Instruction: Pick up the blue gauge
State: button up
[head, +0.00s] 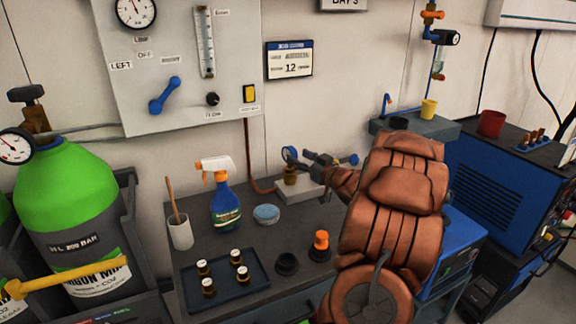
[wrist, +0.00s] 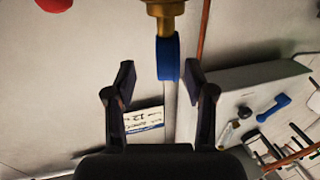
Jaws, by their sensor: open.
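The blue gauge (head: 290,155) stands upright on a brass fitting (head: 290,175) on a pale block at the back of the bench. In the wrist view the blue gauge (wrist: 168,58) shows edge-on as a blue rim, with the brass fitting (wrist: 165,8) above it in the picture. My gripper (head: 308,157) is just right of the gauge in the head view. In the wrist view my gripper (wrist: 159,72) is open, with the gauge's rim between the fingertips, nearer the right finger. Contact cannot be told. The gauge's face is hidden in the wrist view.
A spray bottle (head: 226,205), a blue-topped tin (head: 266,214) and a tray (head: 221,293) with several small jars stand left and in front. An orange-topped item (head: 320,245) is beside my arm. A copper pipe (head: 248,150) runs down the wall behind.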

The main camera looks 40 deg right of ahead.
aim_at(285, 152)
jog(key=shift+w+f+p, duration=0.15)
jog(key=shift+w+p, duration=0.15)
jog(key=shift+w, duration=1.45)
jog(key=shift+w+f+p, duration=0.15)
jog(key=shift+w+p, duration=0.15)
jog(key=shift+w, duration=1.4)
jog(key=shift+c, duration=0.4)
jog(key=shift+a, duration=0.1)
grip_shut()
